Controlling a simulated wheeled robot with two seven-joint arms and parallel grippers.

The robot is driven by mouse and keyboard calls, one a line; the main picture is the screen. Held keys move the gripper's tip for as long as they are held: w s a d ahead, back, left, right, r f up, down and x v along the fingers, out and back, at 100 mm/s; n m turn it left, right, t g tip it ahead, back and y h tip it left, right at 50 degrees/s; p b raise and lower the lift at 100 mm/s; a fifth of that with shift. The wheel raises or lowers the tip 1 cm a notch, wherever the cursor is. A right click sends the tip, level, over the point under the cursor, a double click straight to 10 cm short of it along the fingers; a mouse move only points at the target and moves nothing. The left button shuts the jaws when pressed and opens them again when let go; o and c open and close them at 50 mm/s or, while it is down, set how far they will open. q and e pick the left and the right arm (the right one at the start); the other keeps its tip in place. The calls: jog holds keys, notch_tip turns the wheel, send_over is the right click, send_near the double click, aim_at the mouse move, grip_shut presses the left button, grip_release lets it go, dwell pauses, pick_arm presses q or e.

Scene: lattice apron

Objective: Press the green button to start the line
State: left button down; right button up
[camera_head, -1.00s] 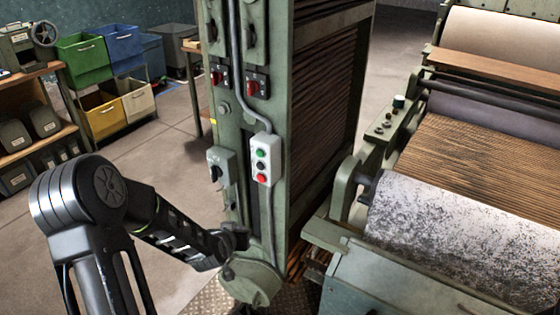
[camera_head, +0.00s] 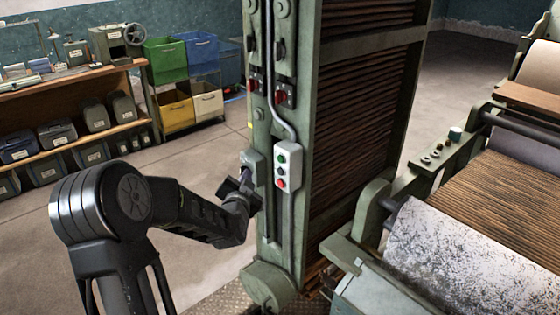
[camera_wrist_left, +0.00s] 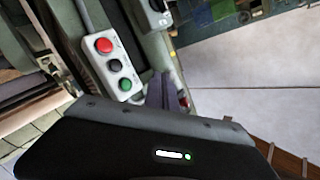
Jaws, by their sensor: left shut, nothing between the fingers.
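A pale control box (camera_head: 288,167) is fixed to the front of the green machine column. It carries a green button (camera_head: 282,158) at the top, a dark one in the middle and a red one (camera_head: 281,184) at the bottom. In the left wrist view the box appears inverted, with the green button (camera_wrist_left: 124,84) nearest my fingers. My left gripper (camera_head: 247,178) is shut and empty, just left of the box. Its fingers (camera_wrist_left: 164,88) show beside the green button, apparently apart from it; the exact gap is unclear. My right gripper is out of view.
A grey switch box (camera_head: 252,165) sits left of the control box, close to my gripper. Red rotary switches (camera_head: 283,95) are above. The roller machine (camera_head: 450,245) stands right. Shelves (camera_head: 75,105) and coloured bins (camera_head: 190,70) are behind left, with open floor between.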

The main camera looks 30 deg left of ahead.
aim_at(281, 159)
pick_arm(q)
jog(key=shift+w, duration=0.15)
jog(key=w+d+p, duration=0.1)
jog(key=w+d, duration=0.1)
jog(key=w, duration=0.6)
jog(key=shift+d, duration=0.3)
jog(key=shift+w, duration=0.1)
